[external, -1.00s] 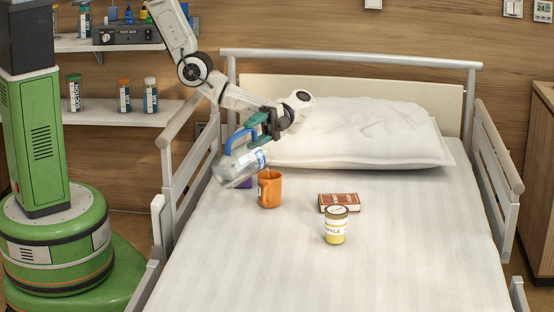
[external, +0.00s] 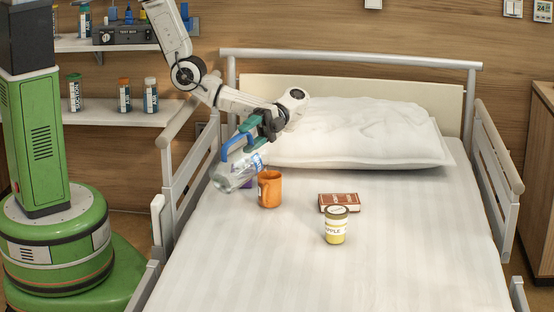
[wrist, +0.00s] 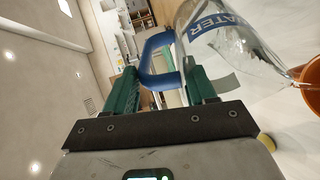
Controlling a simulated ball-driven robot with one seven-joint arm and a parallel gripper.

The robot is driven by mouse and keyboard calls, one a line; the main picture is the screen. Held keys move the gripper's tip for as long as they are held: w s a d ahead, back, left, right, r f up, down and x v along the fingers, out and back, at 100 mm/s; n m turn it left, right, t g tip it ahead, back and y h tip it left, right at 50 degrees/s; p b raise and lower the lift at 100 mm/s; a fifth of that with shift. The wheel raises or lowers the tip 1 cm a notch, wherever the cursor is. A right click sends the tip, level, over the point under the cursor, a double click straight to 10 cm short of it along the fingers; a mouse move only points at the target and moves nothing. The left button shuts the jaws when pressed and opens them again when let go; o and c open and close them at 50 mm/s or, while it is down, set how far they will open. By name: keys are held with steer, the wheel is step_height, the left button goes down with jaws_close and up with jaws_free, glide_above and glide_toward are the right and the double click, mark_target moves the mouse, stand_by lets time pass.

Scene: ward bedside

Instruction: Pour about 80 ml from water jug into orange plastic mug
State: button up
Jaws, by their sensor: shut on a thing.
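The water jug (external: 236,173) is clear with a blue handle and a blue label. It is tilted far over above the bed, its body pointing down to the left in the external view. My gripper (external: 252,131) is shut on its blue handle. In the wrist view the jug (wrist: 225,45) reads "WATER", and my green fingers (wrist: 163,88) are on either side of the handle. The orange plastic mug (external: 270,190) stands upright on the bed, just right of the jug. Part of it shows at the right edge of the wrist view (wrist: 312,85).
A purple thing (external: 247,183) stands partly hidden behind the jug. A dark red book-like box (external: 339,203) and a yellow apple jar (external: 336,228) are on the bed right of the mug. A pillow (external: 350,135) lies behind. The front of the bed is clear.

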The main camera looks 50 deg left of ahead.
mark_target(215, 167)
steer(key=shift+s+f+t+y+p, duration=0.15)
steer(key=shift+s+t+y+p, duration=0.15)
steer(key=shift+s+t+p, duration=0.55)
steer(key=shift+s+d+f+t+b, duration=0.1)
steer(key=shift+s+f+t+b, duration=0.15)
steer(key=shift+s+b, duration=0.1)
steer(key=shift+s+f+t+p, duration=0.3)
steer(key=shift+s+f+t, duration=0.1)
steer(key=shift+s+t, duration=0.15)
stand_by(0.6)
steer(key=s+t+p, duration=0.1)
steer(key=f+t+p, duration=0.1)
steer(key=p, duration=0.1)
steer(key=shift+s+d+m+t, duration=0.15)
steer(key=shift+s+m+t, duration=0.15)
steer(key=shift+s+t, duration=0.1)
steer(key=shift+s+f+t+y+p, duration=0.3)
steer(key=shift+s+t+p, duration=0.4)
steer(key=shift+p, duration=0.2)
steer(key=s+t+p, duration=0.1)
steer(key=s+f+t+p, duration=0.1)
steer(key=s+t+p, duration=0.2)
steer(key=s, duration=0.1)
steer(key=shift+s+d+f+t+y+p, duration=0.1)
steer(key=shift+d+f+t+y+p, duration=0.2)
steer(key=shift+d+p, duration=0.1)
steer(key=shift+s+d+f+m+t, duration=0.1)
steer(key=shift+s+f+m+t, duration=0.2)
steer(key=shift+s+f+t, duration=0.9)
